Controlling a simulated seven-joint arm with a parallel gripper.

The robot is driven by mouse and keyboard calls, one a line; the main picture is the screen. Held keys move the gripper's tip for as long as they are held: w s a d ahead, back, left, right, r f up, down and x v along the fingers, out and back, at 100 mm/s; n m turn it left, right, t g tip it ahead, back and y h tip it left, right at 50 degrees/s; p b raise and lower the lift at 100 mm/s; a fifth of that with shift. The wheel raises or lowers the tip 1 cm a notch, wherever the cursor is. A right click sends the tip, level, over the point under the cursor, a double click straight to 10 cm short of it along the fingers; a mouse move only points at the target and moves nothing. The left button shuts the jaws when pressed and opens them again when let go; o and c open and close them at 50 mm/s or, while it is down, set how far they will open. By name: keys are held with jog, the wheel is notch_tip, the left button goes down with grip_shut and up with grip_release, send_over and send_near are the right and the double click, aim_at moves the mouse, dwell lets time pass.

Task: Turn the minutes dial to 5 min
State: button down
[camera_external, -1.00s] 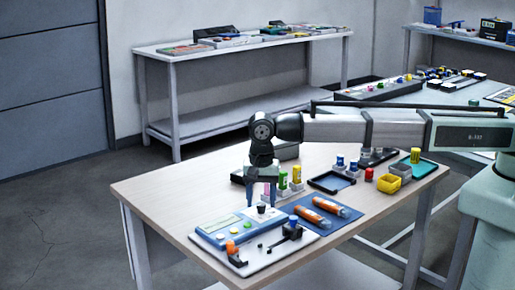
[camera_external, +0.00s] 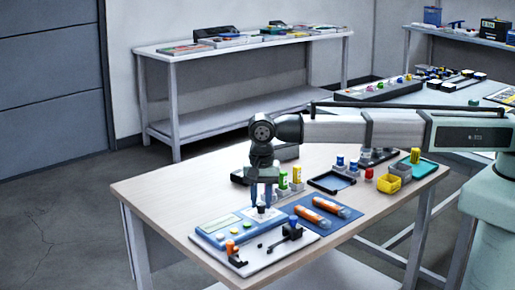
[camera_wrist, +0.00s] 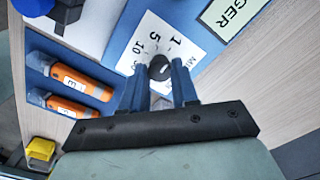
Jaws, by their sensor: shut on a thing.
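The minutes dial is a small black knob (camera_wrist: 160,68) on a white scale plate (camera_wrist: 135,50) in the wrist view. Numbers 1, 5 and 10 show on the plate, with another mark partly hidden near my left finger. I cannot tell which number the knob points at. In the external view the dial (camera_external: 261,210) sits at the far right end of the blue panel (camera_external: 222,235). My gripper (camera_wrist: 158,72) is shut on the knob, one blue finger on each side. In the external view my gripper (camera_external: 262,204) points straight down at the dial.
Two orange tubes (camera_external: 326,205) lie on a blue mat (camera_external: 345,222) to the right. A black clamp-like fixture (camera_external: 291,230) and an orange-topped piece (camera_external: 232,250) stand on the white board. The table's left side is clear.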

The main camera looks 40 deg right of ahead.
aim_at(261, 204)
jog(key=shift+n, duration=0.3)
jog(key=n, duration=0.3)
jog(key=shift+n, duration=2.5)
jog(key=c, duration=0.8)
grip_release()
jog(key=shift+c, duration=0.2)
notch_tip(261, 204, up, 14)
jog(key=shift+f, duration=0.1)
